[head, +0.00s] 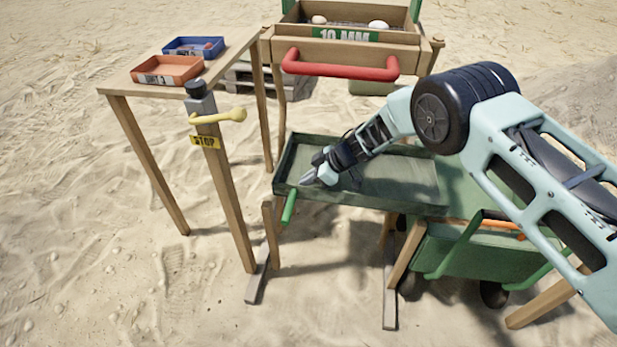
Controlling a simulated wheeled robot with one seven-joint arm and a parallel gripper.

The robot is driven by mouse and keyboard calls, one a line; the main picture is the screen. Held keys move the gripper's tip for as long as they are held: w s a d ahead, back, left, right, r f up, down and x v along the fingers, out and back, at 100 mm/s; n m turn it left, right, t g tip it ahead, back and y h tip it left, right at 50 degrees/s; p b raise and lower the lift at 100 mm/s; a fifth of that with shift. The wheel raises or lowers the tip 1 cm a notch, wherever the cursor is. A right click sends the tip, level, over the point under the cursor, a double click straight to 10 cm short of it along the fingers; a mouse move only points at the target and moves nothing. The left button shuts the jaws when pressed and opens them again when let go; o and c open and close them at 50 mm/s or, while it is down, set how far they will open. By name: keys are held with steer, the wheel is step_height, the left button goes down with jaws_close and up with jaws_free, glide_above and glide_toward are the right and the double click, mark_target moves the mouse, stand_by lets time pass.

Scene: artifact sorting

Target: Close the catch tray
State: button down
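The catch tray (285,165) is a shallow dark green tray below the wooden sieve box. It sticks out in front of the sieve box, over the wooden legs. A green handle (289,207) hangs at its front left corner. My arm reaches in from the right, across the tray. My gripper (308,180) is at the tray's front left edge, just above and to the right of the green handle. The gap between its fingers is too small to make out. Part of the tray is hidden behind my arm.
A sieve box (345,55) marked "10 MM" with a red handle (340,66) stands above. A post with a yellow lever (218,116) and STOP label is left. A side table holds orange (167,71) and blue (193,47) trays. A green cart (470,255) stands right.

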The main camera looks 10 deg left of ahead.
steer(key=shift+s+f, duration=0.4)
steer(key=shift+f, duration=0.25)
steer(key=v, duration=0.2)
steer(key=p+v, duration=0.1)
steer(key=v, duration=0.2)
steer(key=p+v, duration=0.1)
steer(key=v, duration=0.2)
steer(key=shift+w+a+r, duration=0.25)
steer(key=shift+w+r, duration=0.15)
steer(key=shift+d, duration=0.15)
